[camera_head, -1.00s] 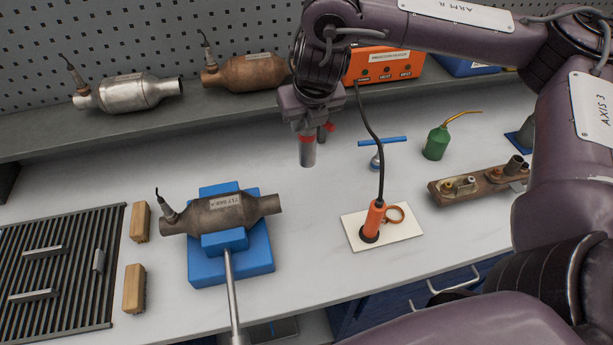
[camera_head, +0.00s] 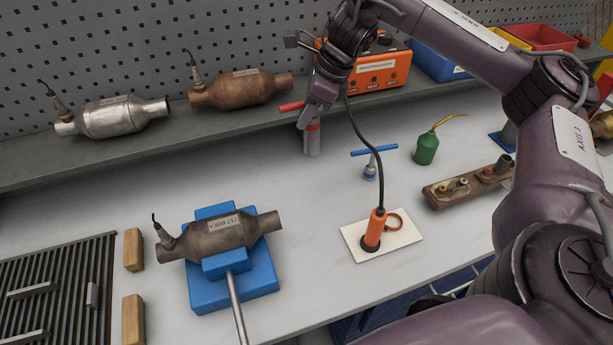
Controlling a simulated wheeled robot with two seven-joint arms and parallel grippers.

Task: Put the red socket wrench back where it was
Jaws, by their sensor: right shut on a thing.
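My right gripper (camera_head: 316,113) is shut on the red socket wrench, near the back of the workbench. The wrench's red handle (camera_head: 292,106) sticks out to the left of the jaws, and its grey socket (camera_head: 312,142) points down below them. The rest of the handle is hidden by the gripper. I cannot tell whether the socket touches the bench. A blue T-handled socket wrench (camera_head: 371,171) stands upright on the bench to the right of the red one. My left gripper is not in view.
An orange box (camera_head: 378,72) on the shelf has a cable running to an orange probe (camera_head: 375,228) on a white plate. A green oil can (camera_head: 426,150) stands right of the blue wrench. A converter (camera_head: 216,236) rests in a blue holder.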

